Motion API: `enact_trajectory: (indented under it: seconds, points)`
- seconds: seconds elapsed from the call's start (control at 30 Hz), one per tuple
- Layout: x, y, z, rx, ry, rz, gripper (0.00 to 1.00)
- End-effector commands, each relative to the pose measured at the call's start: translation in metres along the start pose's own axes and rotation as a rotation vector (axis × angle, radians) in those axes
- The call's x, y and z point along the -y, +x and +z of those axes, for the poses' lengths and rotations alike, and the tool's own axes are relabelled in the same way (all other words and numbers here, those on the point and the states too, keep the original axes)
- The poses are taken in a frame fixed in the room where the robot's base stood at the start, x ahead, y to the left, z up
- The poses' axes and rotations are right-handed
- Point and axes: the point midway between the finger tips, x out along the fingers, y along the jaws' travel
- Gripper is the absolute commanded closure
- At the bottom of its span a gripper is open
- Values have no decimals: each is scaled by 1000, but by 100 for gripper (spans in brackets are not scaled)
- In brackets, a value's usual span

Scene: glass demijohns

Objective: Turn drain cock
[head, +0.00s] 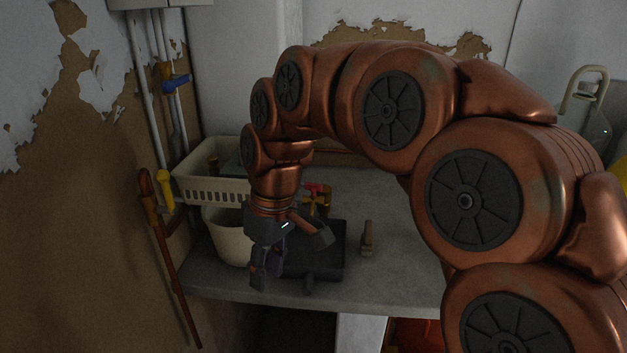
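My copper-coloured arm reaches in from the right, and my gripper (283,277) hangs pointing down in front of the bench. Its dark fingers look spread, with nothing seen between them. Three valve-like fittings show, and I cannot tell which is the drain cock. A yellow-handled one (165,188) is on the copper pipe at the left wall. A blue-handled one (177,82) is higher on the wall pipes. A brass fitting with a red handle (318,193) is behind my gripper, partly hidden by it. My gripper appears apart from all three.
A grey bench (390,285) carries a cream slotted basket (205,186), a cream bucket (228,235), a dark flat tray or box (325,262) behind the gripper and a small brown block (367,240). Bare bench lies right of the block. My arm hides much of the right side.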

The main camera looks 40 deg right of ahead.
Motion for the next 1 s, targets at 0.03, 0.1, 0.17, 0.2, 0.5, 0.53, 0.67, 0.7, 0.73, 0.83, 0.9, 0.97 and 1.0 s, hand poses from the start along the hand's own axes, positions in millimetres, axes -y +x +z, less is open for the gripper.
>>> enact_trajectory:
  seconds: [0.03, 0.1, 0.17, 0.2, 0.5, 0.53, 0.67, 0.7, 0.73, 0.83, 0.9, 0.97, 1.0]
  points:
    - [-12, -8, -13, -19, -24, -9, 64]
    - [-28, -22, -30, -51, -64, -16, 64]
    - [-43, -31, -43, -76, -96, -20, 64]
    - [-53, -37, -50, -92, -115, -24, 64]
    - [-141, -75, -85, -202, -222, -15, 64]
    - [-151, -78, -86, -212, -229, -12, 64]
    - [-197, -90, -89, -256, -253, 12, 64]
    - [-210, -92, -88, -265, -259, 18, 64]
    - [-221, -94, -86, -272, -262, 23, 64]
    - [-250, -99, -81, -290, -273, 44, 64]
    - [-267, -101, -77, -299, -277, 58, 64]
    - [-278, -101, -73, -304, -280, 65, 64]
    - [-283, -102, -71, -307, -282, 71, 64]
